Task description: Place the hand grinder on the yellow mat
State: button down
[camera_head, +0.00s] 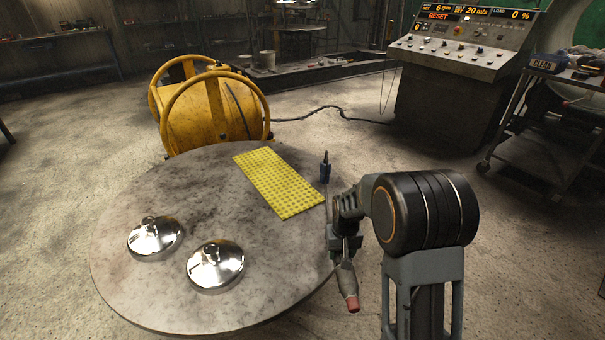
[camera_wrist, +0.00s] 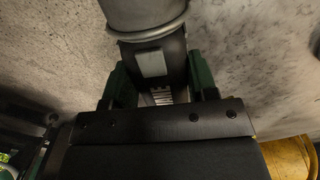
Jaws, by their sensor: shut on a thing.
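The hand grinder (camera_head: 347,280) is a grey tool with a reddish end, at the right edge of the round table in the head view. My gripper (camera_head: 345,240) is shut on it, and the tool's reddish end points down towards the front. In the wrist view the grinder (camera_wrist: 150,62) shows as a grey and dark body between the two green fingers of my gripper (camera_wrist: 160,82). The yellow mat (camera_head: 278,182) lies flat and bare on the far right part of the table, beyond and left of my gripper. The grinder is apart from the mat.
Two shiny metal lids (camera_head: 154,237) (camera_head: 215,264) with knobs lie at the front left of the round table (camera_head: 150,293). A small dark blue pointed object (camera_head: 325,168) stands just right of the mat. A yellow drum (camera_head: 210,108) stands behind the table. The table's middle is clear.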

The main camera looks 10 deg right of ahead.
aim_at(278, 178)
jog(key=z, duration=2)
jog(key=i, duration=2)
jog(key=u, duration=3.75)
jog(key=i, duration=0.4)
jog(key=z, duration=0.05)
